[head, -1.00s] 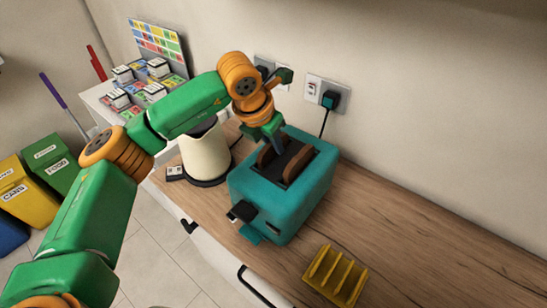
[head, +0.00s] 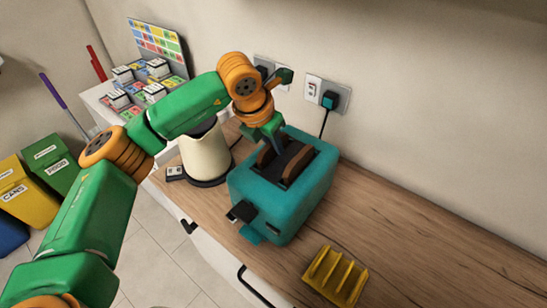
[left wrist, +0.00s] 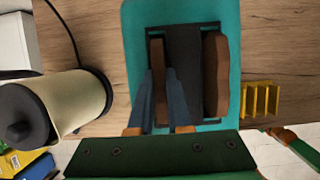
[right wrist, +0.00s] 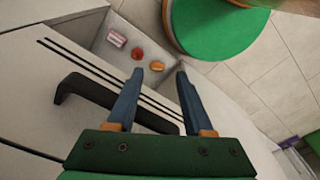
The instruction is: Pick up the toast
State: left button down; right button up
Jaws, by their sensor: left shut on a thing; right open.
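A teal toaster (head: 290,205) stands on the wooden counter with a dark top and two slots. One brown slice of toast (head: 265,156) stands upright in the left slot, and another slice (head: 297,167) stands in the right slot. My left gripper (head: 274,136) reaches down from above at the left slot. In the left wrist view, its fingers (left wrist: 159,88) are shut on the left slice of toast (left wrist: 157,60), one on each side; the right slice (left wrist: 215,75) is clear of them. My right gripper (right wrist: 156,82) is open and empty, away from the toaster.
A cream kettle (head: 206,155) stands close left of the toaster. A yellow toast rack (head: 335,277) is on the counter's front right. The black plug and cord (head: 326,105) are behind. A dark drawer handle (right wrist: 110,100) lies near my right gripper. The counter's right side is clear.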

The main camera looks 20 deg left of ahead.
dwell(0.5)
pick_arm(q)
jog(key=shift+r+p, duration=0.2)
jog(key=shift+p, duration=0.1)
notch_tip(320, 180, up, 10)
jog(key=shift+r+b, duration=0.1)
jog(key=shift+b, duration=0.55)
dwell(0.6)
